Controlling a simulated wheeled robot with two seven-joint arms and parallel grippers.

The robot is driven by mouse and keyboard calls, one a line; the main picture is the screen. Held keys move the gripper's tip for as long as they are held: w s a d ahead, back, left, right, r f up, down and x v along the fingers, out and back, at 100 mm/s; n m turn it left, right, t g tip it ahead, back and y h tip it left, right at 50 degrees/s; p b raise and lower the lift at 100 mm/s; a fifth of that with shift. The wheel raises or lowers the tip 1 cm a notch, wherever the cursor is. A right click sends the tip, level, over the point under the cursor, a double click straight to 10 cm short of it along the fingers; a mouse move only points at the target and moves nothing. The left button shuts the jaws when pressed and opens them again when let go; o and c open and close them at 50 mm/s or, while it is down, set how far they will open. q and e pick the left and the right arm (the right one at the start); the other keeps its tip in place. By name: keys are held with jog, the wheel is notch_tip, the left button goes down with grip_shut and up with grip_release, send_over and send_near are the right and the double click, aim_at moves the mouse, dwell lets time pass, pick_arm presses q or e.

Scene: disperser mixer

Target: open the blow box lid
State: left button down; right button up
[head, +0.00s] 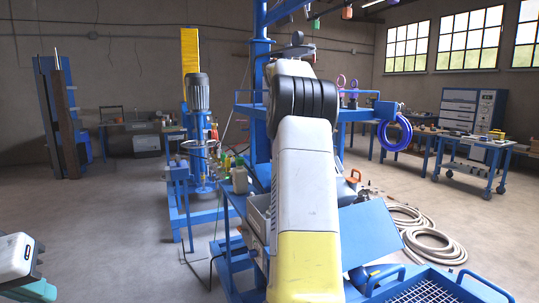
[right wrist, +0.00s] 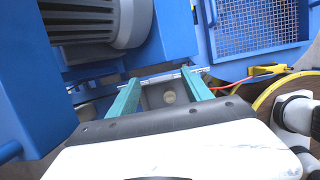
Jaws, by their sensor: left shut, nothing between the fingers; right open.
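I cannot say for sure which part is the blow box lid. A flat blue panel (head: 371,236) sits tilted just right of my right arm in the head view and may be it. In the right wrist view my right gripper (right wrist: 162,76) is open, its teal fingers apart near a thin pale edge and a grey piece with a round mark (right wrist: 169,97). I cannot tell whether they touch. In the head view my right arm hides this gripper. My left gripper (head: 22,287) is shut and empty at the lower left edge.
A grey motor (right wrist: 98,20) and blue housing (right wrist: 28,85) stand close left of my right gripper. A blue mesh panel (right wrist: 255,28) lies beyond. Hoses (head: 432,246) lie on the floor at right. The mixer (head: 199,95) stands left of centre; floor at left is clear.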

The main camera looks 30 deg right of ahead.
jog(key=v, duration=0.6)
jog(key=shift+r, duration=0.2)
jog(key=shift+a, duration=0.1)
